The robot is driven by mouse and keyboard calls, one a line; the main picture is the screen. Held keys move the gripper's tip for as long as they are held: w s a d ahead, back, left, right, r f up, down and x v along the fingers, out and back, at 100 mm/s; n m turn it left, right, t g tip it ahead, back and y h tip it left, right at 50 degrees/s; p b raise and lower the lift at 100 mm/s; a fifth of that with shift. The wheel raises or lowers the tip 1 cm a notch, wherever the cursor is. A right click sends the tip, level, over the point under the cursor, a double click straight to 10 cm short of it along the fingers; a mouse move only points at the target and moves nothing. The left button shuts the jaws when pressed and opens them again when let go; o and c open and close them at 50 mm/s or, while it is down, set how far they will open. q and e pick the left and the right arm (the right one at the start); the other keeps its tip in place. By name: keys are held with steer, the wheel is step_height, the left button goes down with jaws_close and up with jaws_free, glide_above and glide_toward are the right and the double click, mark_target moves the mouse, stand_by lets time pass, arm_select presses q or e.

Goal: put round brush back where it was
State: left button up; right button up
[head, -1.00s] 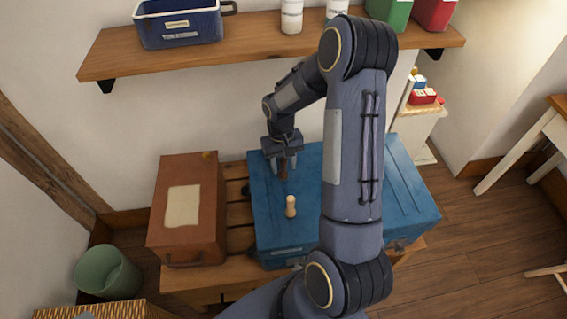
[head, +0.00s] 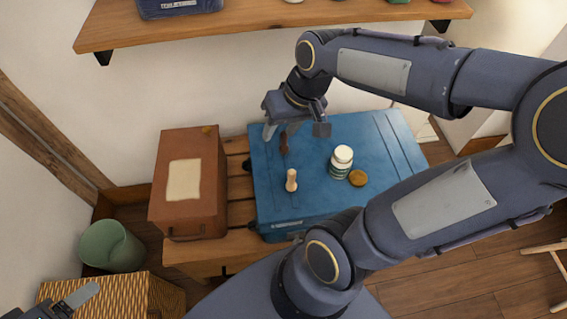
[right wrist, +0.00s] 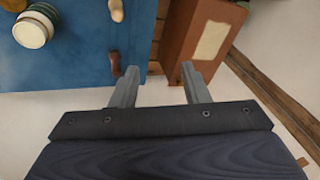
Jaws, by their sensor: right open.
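My right gripper (head: 296,128) is open and empty above the back left part of the blue chest. In the right wrist view its fingers (right wrist: 159,70) are spread with nothing between them. A small dark brown object (head: 284,142) lies on the chest close to the fingers; in the wrist view it (right wrist: 115,60) is left of the left finger. A flat round brown thing (head: 358,178) lies beside a white-lidded jar (head: 341,161). I cannot tell which of these is the round brush. My left gripper (head: 78,300) shows only partly at the bottom left.
A pale wooden peg-like piece (head: 291,180) stands on the blue chest (head: 275,215). A brown box (head: 184,215) is left of it. A wooden shelf (head: 250,30) overhangs the back. A green bin (head: 110,245) and woven basket (head: 95,290) are lower left.

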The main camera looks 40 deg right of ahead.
steer(key=s+a+r+n+t+y, duration=0.1)
steer(key=s+a+t, duration=0.1)
steer(key=s+a, duration=0.4)
steer(key=shift+s+t, duration=0.3)
steer(key=shift+s, duration=0.95)
